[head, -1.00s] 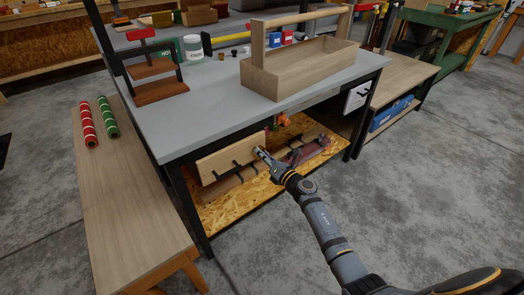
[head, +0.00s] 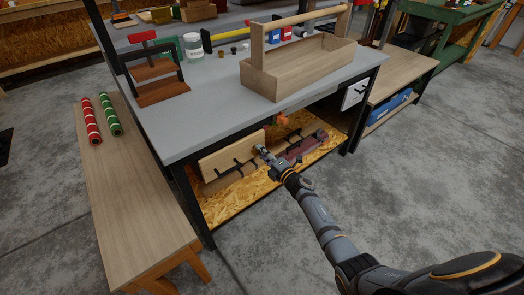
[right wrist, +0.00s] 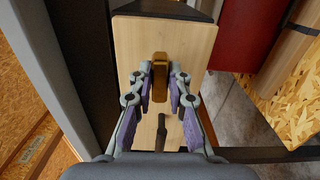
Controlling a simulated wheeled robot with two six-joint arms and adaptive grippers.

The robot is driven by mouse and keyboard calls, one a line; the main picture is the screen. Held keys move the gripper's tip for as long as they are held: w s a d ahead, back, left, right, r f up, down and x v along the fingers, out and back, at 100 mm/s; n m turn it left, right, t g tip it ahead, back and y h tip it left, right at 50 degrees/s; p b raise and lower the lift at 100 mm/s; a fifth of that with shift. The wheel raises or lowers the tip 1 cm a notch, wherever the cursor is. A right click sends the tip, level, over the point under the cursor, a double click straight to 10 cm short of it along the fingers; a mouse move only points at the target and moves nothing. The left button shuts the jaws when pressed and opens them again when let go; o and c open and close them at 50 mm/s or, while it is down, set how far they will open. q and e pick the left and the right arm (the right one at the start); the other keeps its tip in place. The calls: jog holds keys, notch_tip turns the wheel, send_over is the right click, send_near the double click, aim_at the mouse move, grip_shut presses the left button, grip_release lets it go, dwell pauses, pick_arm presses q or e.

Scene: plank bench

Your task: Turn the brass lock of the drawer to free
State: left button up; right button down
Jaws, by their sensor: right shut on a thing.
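The drawer has a pale wooden front (head: 219,157) with black handles, under the left part of the grey bench. In the right wrist view, the drawer front (right wrist: 133,48) fills the middle, and the upright brass lock (right wrist: 160,72) stands on it. My right gripper (right wrist: 159,82) is shut on the brass lock, with one finger on each side. In the head view, my right gripper (head: 262,150) is at the right end of the drawer front and hides the lock. My left gripper is not in view.
A low plank bench (head: 120,200) with red and green rolls is at the left. A dark bench leg (head: 190,205) stands left of the drawer. The floor at the right is clear.

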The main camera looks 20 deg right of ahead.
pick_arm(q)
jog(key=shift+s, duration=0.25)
pick_arm(e)
jog(key=shift+m, duration=0.4)
jog(key=c, duration=1.3)
grip_release()
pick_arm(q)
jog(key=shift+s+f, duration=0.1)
pick_arm(e)
jog(key=v, duration=1.2)
